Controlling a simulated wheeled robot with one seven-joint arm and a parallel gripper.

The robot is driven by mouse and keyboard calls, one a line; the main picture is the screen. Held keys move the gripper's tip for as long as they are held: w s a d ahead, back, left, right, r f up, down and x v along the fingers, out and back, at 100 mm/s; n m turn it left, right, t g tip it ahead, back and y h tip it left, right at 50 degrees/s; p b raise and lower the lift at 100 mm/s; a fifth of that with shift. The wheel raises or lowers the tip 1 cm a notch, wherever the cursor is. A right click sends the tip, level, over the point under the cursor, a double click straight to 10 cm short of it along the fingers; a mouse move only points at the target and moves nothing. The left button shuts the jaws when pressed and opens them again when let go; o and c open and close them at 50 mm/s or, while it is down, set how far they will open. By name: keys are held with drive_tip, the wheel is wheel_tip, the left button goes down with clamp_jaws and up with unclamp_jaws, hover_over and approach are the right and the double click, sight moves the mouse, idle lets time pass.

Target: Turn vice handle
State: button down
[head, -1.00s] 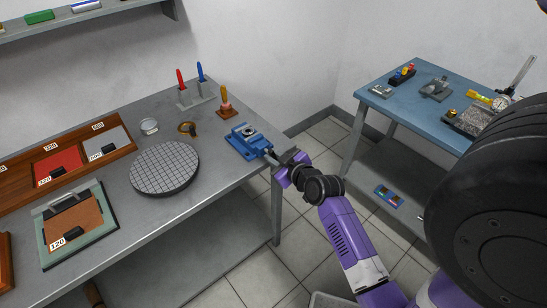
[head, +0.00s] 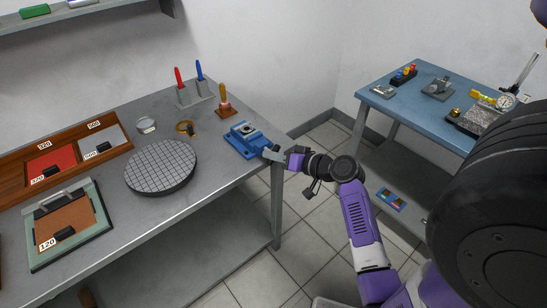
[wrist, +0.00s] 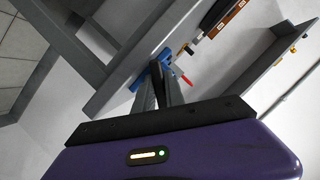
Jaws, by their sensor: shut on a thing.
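The blue vice (head: 243,140) sits at the right end of the grey bench, with a pale ring-shaped part on top. It also shows in the wrist view (wrist: 140,80), small and partly hidden beyond my fingers. My gripper (head: 271,154) is at the vice's right-hand end, just off the bench edge, with its fingers pointing at the vice. It is shut on the vice handle; the handle itself is mostly hidden between the fingers. In the wrist view my gripper's fingers (wrist: 165,75) are close together.
On the grey bench (head: 215,165) are a round gridded plate (head: 161,167), a brass ring (head: 186,127), a wooden-handled tool (head: 224,100) and a stand with red and blue handles (head: 194,95). A blue table (head: 425,115) with instruments stands at the right. Open floor lies between them.

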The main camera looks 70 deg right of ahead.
drive_tip(key=shift+m+t+y+b, duration=0.3)
drive_tip(key=shift+m, duration=0.4)
drive_tip(key=c, duration=1.4)
unclamp_jaws()
drive_tip(key=shift+s, duration=0.1)
drive_tip(key=b+v, duration=0.1)
drive_tip(key=v, duration=0.6)
drive_tip(key=shift+s, duration=0.3)
drive_tip(key=shift+a, duration=0.15)
